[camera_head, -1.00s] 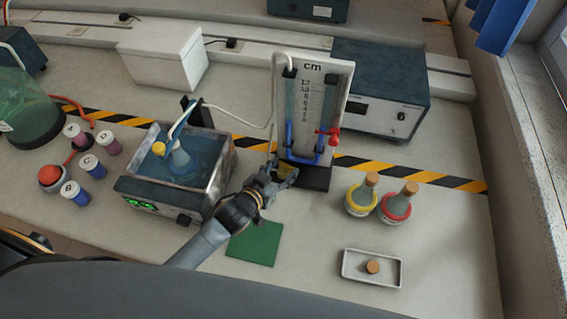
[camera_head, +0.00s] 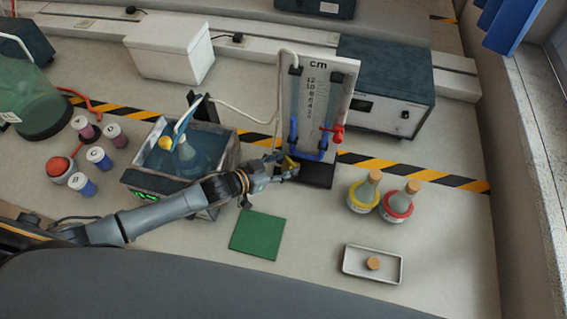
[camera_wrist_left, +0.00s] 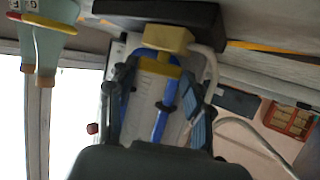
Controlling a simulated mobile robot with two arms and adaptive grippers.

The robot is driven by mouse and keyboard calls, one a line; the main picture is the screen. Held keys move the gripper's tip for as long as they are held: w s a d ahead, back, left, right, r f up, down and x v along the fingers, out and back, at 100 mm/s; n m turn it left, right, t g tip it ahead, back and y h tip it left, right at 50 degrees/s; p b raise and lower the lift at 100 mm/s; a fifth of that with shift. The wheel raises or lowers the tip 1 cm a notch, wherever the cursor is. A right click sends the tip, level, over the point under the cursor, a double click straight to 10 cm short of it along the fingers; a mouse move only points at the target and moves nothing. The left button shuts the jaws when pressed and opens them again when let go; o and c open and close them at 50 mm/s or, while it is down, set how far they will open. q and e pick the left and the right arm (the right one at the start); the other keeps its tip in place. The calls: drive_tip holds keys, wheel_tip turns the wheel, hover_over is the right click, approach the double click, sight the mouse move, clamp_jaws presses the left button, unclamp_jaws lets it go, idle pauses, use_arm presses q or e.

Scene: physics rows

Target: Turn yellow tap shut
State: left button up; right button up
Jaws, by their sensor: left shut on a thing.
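The manometer board (camera_head: 318,105), marked "cm", stands upright on a dark base with blue tubing. The yellow tap (camera_head: 289,162) is low on its left side, partly covered by my left gripper (camera_head: 284,169). My left gripper reaches in from the left and is shut on the yellow tap. In the left wrist view the yellow tap (camera_wrist_left: 167,39) shows beyond the fingers, with blue tubing near it. The exact turn of the handle is hard to tell. A red tap (camera_head: 338,133) is on the board's right side. My right gripper is out of view.
A water bath (camera_head: 148,182) with a flask stands left, under my forearm. Two stoppered flasks, ringed yellow (camera_head: 363,194) and red (camera_head: 398,205), stand right. A green mat (camera_head: 258,234) and a white tray (camera_head: 396,267) lie in front. A grey instrument (camera_head: 390,90) is behind.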

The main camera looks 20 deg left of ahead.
use_arm(q)
drive_tip(key=o, duration=1.2)
drive_tip(key=shift+c, duration=0.2)
drive_tip(key=v, duration=1.2)
drive_tip(key=shift+c, duration=0.4)
